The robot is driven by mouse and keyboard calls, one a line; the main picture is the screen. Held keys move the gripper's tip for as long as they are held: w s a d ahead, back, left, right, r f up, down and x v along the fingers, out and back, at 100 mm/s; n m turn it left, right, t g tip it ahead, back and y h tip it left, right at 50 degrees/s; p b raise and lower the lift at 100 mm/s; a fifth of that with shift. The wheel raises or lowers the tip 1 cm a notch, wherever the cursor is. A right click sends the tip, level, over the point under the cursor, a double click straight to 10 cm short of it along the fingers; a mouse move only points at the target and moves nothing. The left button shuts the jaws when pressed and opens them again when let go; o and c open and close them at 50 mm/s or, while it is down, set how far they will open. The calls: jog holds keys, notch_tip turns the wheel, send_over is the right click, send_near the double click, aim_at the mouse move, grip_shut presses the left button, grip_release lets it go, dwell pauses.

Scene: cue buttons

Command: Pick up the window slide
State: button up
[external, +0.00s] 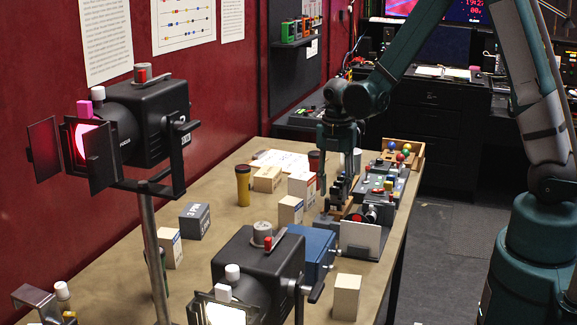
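I cannot pick out the window slide with certainty at this size. A white upright panel (360,240) stands by a small dark device with a red part (371,215) near the table's right edge. My gripper (335,192) points down over the right side of the table, just behind and left of that panel. Its fingers are dark and small against the dark objects around them. I cannot tell whether they are open or shut, or whether they hold anything.
Two black stage lamps (145,125) (262,265) stand in front. A blue box (318,252), several pale boxes (290,210), a grey box (194,221) and a yellow cylinder (243,185) occupy the table. A panel of coloured buttons (384,180) lies beyond my gripper. The table's left middle is fairly clear.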

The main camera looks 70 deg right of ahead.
dwell(0.5)
jog(key=c, duration=1.1)
jog(key=shift+r, duration=0.1)
jog(key=shift+r, duration=4.95)
